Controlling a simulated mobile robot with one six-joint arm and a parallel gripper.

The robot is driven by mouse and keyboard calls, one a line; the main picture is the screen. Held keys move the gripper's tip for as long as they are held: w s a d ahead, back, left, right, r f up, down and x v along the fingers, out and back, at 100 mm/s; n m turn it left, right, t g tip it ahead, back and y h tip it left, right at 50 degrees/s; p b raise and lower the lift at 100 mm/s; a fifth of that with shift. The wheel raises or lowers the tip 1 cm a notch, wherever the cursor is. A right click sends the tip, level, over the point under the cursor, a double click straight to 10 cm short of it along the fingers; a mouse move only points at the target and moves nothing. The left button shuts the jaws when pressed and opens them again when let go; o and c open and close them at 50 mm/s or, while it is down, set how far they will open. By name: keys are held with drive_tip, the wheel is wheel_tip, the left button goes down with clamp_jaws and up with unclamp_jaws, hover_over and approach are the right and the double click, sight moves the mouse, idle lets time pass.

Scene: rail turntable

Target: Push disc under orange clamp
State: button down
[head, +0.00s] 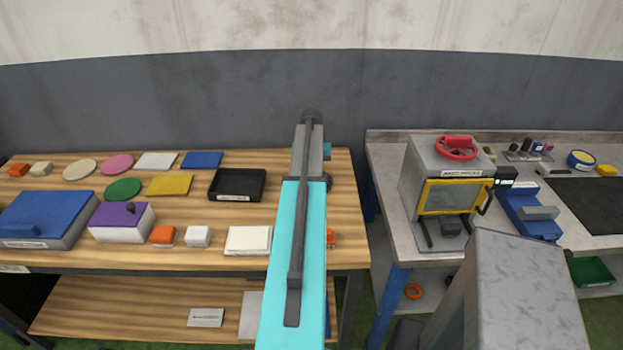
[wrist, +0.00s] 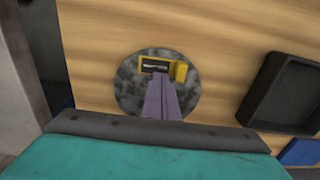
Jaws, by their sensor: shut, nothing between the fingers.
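A round, mottled grey disc (wrist: 130,95) lies on the wooden table in the wrist view. A yellow piece with a dark slot (wrist: 144,65) and a small yellow block beside it show over the disc; I cannot tell whether they are fixed to it. My gripper (wrist: 162,84) is shut and empty, its tips over the disc close to the yellow piece. Contact is unclear. In the head view my arm hides the disc and the gripper tips. An orange piece (head: 331,237) peeks out right of my arm; I cannot tell whether it is the orange clamp.
A black tray (head: 237,198) stands left of my arm, also seen in the wrist view (wrist: 285,95). The wooden table (head: 60,262) carries several blocks, flat discs and a purple box (head: 122,222). A grey bench (head: 385,165) with a yellow-framed machine (head: 415,175) stands right, across a gap.

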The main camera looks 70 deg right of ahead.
drive_tip(key=shift+s+a, duration=0.3)
drive_tip(key=shift+a, duration=0.65)
drive_tip(key=shift+s+a, duration=0.3)
drive_tip(key=shift+a, duration=0.6)
wheel_tip(320, 180, up, 10)
drive_tip(key=b, duration=0.2)
drive_tip(key=shift+b, duration=0.35)
